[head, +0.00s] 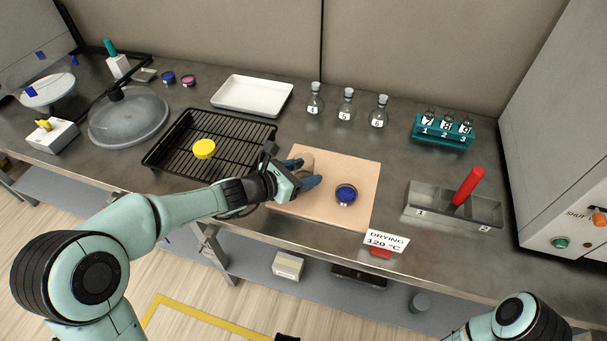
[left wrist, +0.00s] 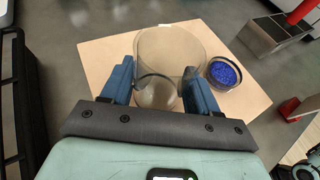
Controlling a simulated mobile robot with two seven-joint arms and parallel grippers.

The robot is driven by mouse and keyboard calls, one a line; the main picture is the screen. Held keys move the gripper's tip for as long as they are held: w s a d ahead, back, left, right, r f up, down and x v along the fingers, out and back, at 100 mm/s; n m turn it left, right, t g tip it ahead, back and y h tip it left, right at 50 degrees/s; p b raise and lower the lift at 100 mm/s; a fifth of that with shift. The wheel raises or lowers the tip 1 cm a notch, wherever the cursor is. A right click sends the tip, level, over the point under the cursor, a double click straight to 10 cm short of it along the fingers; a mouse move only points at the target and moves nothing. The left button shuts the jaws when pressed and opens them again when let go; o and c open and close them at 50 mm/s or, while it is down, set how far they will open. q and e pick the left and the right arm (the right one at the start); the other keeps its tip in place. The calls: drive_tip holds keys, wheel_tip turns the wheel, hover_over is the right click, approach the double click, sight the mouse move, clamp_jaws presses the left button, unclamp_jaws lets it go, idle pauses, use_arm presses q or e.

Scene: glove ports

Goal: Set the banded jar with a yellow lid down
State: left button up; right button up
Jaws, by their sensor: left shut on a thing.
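My left gripper (head: 305,174) is over the tan board (head: 340,215), its blue fingers shut on the sides of a clear round glass jar (head: 305,158). In the left wrist view the jar (left wrist: 172,45) shows between the fingers, with the board behind it. I see no yellow lid on it, and its band is not clear. Whether its base touches the board I cannot tell. A round yellow lid (head: 204,148) lies on the black wire rack (head: 180,165). My right gripper is out of view.
A small dish of blue beads (head: 346,194) sits on the board, right of the jar. Several stoppered flasks (head: 346,105) and a white tray (head: 252,96) stand behind. The board's front left part is bare.

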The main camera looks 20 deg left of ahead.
use_arm(q)
drive_tip(key=shift+r, duration=0.1)
drive_tip(key=o, duration=1.1)
